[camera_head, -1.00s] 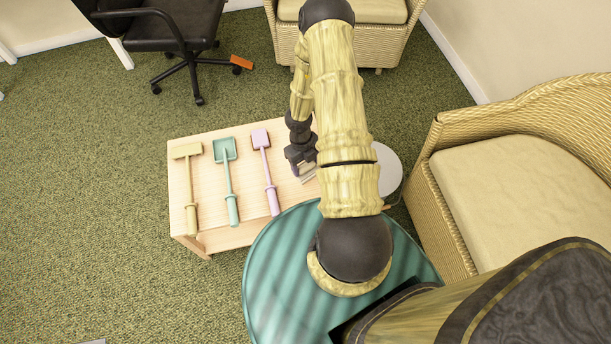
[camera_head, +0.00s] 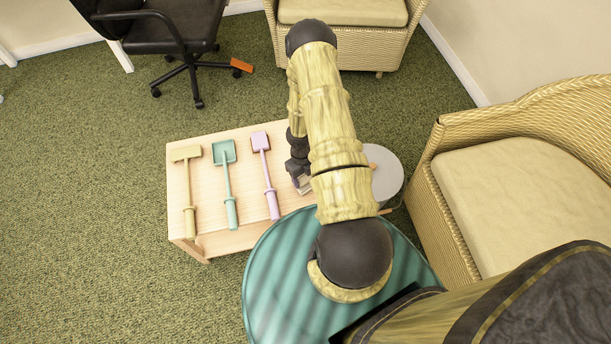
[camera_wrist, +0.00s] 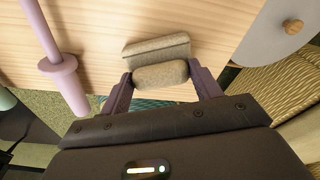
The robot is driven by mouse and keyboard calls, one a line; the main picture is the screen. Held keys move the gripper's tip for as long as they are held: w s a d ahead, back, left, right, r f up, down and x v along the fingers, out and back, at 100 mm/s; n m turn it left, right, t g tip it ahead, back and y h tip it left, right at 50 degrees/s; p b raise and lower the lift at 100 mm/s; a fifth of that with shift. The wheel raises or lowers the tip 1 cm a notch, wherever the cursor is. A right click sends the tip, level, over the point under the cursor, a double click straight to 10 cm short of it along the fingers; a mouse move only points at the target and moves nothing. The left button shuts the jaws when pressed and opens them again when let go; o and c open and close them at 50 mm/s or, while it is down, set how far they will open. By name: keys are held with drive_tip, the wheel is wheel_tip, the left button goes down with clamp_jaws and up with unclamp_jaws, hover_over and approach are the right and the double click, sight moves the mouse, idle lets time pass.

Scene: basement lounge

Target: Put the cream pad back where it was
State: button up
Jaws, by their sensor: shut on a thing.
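The cream pad (camera_wrist: 155,47) shows in the wrist view as a flat beige slab with a rounded block on its near side. My gripper (camera_wrist: 161,76) has its two purple fingers shut on the rounded block. In the head view my gripper (camera_head: 299,176) is low over the right end of the light wooden table (camera_head: 208,182), with the pad (camera_head: 305,187) partly hidden under it and the arm. I cannot tell whether the pad touches the tabletop.
A lilac shovel (camera_head: 265,175), a teal shovel (camera_head: 228,185) and a yellow shovel (camera_head: 188,190) lie left of my gripper. A round grey lid-like disc (camera_head: 388,178) with a wooden knob is at right. A wicker armchair (camera_head: 450,215) stands beyond it.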

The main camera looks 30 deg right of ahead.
drive_tip(key=o, duration=1)
drive_tip(key=shift+o, duration=0.2)
wheel_tip(320, 180, up, 12)
drive_tip(key=w+p, duration=0.1)
drive_tip(key=p, duration=0.2)
drive_tip(key=shift+w, duration=0.35)
drive_tip(key=shift+a, duration=0.1)
